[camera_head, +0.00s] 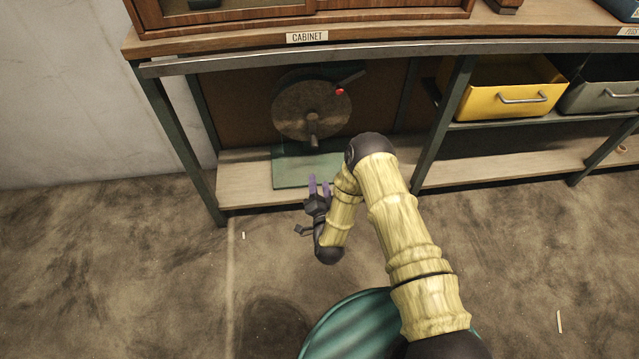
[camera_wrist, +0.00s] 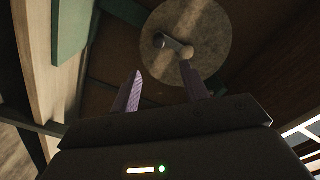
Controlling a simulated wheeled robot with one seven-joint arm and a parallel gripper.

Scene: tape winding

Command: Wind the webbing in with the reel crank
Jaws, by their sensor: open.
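A round grey-brown reel disc (camera_head: 290,112) stands upright on a green base (camera_head: 290,174) on the lower shelf. A dark crank handle (camera_head: 313,141) projects from the front of the disc; it also shows in the wrist view (camera_wrist: 176,47). A dark lever with a red tip (camera_head: 340,91) is at the disc's upper right. My gripper (camera_head: 319,180) has two purple fingers, open and empty, below and in front of the crank. In the wrist view, the open fingers (camera_wrist: 162,68) point toward the disc, with the crank beyond and apart from them. I cannot make out the webbing.
The bench top (camera_head: 400,40) with its metal front rail overhangs the reel. Green legs stand at left and right of the bay. A yellow drawer bin (camera_head: 500,103) and a grey bin (camera_head: 606,97) sit on the right. Open floor lies in front.

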